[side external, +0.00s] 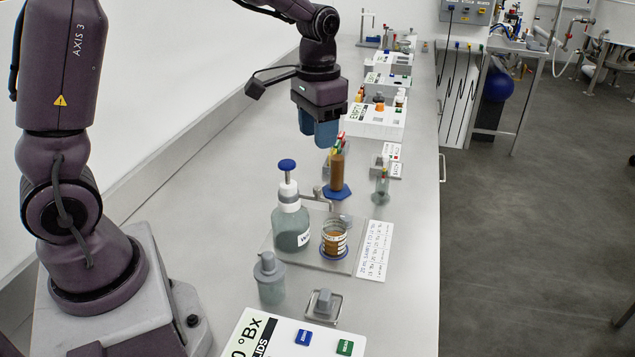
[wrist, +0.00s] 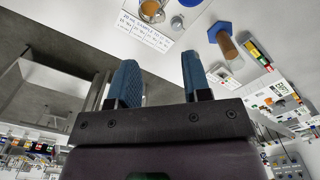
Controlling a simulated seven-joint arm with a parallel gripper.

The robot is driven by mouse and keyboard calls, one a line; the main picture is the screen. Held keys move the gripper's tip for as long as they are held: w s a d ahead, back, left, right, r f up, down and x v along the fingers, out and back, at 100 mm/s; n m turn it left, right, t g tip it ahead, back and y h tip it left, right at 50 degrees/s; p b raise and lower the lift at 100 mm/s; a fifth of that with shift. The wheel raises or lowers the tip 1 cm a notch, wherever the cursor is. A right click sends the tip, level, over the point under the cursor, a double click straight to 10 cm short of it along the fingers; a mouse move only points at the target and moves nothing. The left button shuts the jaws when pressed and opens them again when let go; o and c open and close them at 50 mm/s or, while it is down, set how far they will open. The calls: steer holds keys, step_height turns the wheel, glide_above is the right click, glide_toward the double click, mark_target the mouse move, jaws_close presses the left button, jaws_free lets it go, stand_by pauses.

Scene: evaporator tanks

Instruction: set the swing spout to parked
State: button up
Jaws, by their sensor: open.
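My gripper (side external: 319,133) has blue fingers pointing down and hangs in the air above the bench, behind the amber cylinder. In the wrist view the two fingers (wrist: 158,78) stand apart with nothing between them. A small grey metal arm (side external: 320,193), which looks like the swing spout, stands behind the pump bottle (side external: 291,222) at the back of a grey plate (side external: 335,261). It is small and partly hidden, so its exact direction is unclear. A beaker of amber liquid (side external: 334,238) stands on the plate; it also shows in the wrist view (wrist: 152,10). My gripper touches none of these.
A grey bottle (side external: 269,280) and a grey block (side external: 323,303) stand nearer the camera. A printed card (side external: 374,250) lies right of the plate. White boxes line the bench behind.

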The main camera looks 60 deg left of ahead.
mark_target(317, 188)
step_height(317, 188, down, 11)
steer(key=shift+f, duration=0.1)
stand_by(0.3)
jaws_close()
